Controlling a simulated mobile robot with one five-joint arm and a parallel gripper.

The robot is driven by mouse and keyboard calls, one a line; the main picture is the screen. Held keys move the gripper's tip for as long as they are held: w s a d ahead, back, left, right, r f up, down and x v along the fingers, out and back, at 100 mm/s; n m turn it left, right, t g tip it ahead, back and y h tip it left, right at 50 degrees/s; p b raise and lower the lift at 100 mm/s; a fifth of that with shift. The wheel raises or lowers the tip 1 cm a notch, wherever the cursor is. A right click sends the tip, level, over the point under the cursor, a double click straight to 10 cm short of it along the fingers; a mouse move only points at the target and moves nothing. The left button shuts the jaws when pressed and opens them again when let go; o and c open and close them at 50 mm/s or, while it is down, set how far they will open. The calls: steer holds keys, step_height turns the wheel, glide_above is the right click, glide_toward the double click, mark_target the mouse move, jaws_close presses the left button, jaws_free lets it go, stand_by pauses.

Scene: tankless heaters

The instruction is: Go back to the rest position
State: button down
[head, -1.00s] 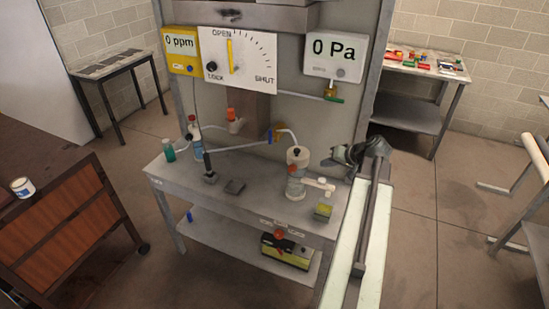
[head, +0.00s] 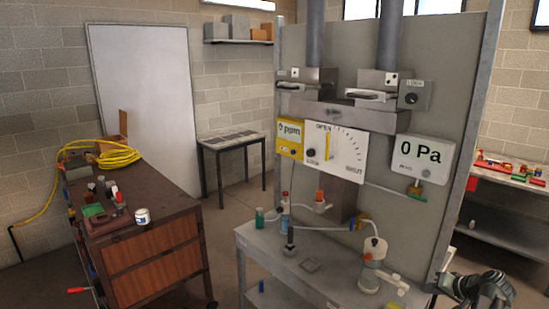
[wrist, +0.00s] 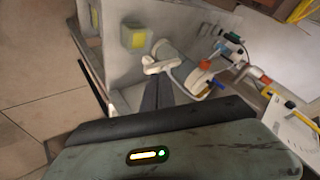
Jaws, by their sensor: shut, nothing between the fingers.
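My gripper (wrist: 158,92) shows in the wrist view with its two dark fingers together and nothing between them. In the head view my gripper (head: 442,284) is at the lower right, beside the right end of the grey bench (head: 262,240). Beyond the fingertips in the wrist view is white glassware with a white tap (wrist: 158,65). In the head view that glass apparatus (head: 371,275) stands on the bench, left of my gripper and apart from it. Whether the fingertips touch anything in the wrist view is hard to tell, but no contact shows.
The panel holds a 0 ppm meter (head: 290,136), a dial (head: 335,150) and a 0 Pa gauge (head: 422,158). A wooden cabinet (head: 150,265) with a yellow hose (head: 118,158) stands at the left. A side table (head: 480,233) stands behind at the right. Floor shows between cabinet and bench.

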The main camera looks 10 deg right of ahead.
steer(key=w+a+n+y, duration=0.2)
steer(key=w+a+n, duration=0.1)
steer(key=w+a, duration=0.8)
steer(key=w+a+f+n+g+y, duration=0.1)
steer(key=a+n+g, duration=0.1)
steer(key=a, duration=1)
steer(key=w+a+f+n+g, duration=0.2)
steer(key=a, duration=1)
steer(key=s+a+f+n+g+h, duration=0.15)
steer(key=s+a, duration=0.25)
steer(key=a, duration=0.4)
steer(key=s+a+f+n+g+h, duration=0.1)
steer(key=s+a+f+g, duration=0.15)
steer(key=a, duration=0.55)
steer(key=s+d+m+g+h, duration=0.1)
steer(key=s+d+m+h, duration=0.1)
steer(key=s+d, duration=0.2)
steer(key=shift+s+d+f, duration=0.2)
steer(key=shift+d, duration=0.2)
